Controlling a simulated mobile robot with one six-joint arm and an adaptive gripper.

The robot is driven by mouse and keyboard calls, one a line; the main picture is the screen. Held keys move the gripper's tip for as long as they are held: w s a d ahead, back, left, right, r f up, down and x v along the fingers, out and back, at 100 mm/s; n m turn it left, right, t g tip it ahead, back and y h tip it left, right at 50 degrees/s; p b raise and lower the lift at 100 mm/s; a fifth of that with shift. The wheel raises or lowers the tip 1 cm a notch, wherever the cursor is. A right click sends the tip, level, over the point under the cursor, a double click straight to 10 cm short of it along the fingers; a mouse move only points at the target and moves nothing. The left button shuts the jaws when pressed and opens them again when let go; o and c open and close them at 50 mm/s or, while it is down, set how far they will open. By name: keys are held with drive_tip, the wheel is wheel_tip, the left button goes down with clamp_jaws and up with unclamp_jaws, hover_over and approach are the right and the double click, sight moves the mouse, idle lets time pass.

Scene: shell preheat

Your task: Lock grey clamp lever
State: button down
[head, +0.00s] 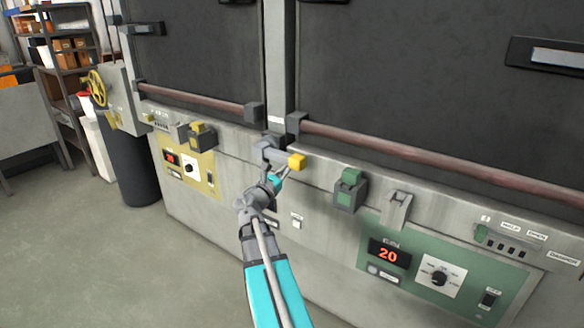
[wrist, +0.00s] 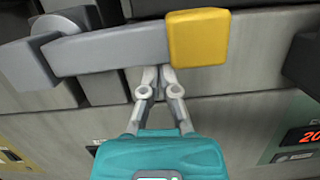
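The grey clamp lever (head: 270,154) sits on the machine's front at the centre, below the post between the two doors. It is a grey bar with a yellow block at its right end (head: 297,161). In the wrist view the lever (wrist: 110,48) runs sideways across the top, its yellow end (wrist: 198,38) right of centre. My gripper (head: 283,174) is just below the lever. In the wrist view its fingertips (wrist: 157,73) are together at the bar's lower edge, left of the yellow end. Nothing shows between them. I cannot tell whether they touch the bar.
A green-topped box (head: 348,190) and a grey bracket (head: 398,208) stick out right of the lever. A yellow-topped box (head: 202,135) sticks out to the left. A green control panel (head: 440,272) reads 20. Brown rails (head: 430,160) run along the door bottoms. Floor is open at left.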

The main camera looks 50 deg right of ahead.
drive_tip(key=shift+s+d, duration=0.15)
drive_tip(key=shift+f, duration=0.15)
drive_tip(key=s+a+f+b, duration=0.1)
drive_tip(key=a+f+b, duration=0.5)
drive_tip(key=a, duration=0.3)
drive_tip(key=shift+a, duration=0.35)
idle(0.5)
drive_tip(key=shift+f, duration=0.15)
idle(0.5)
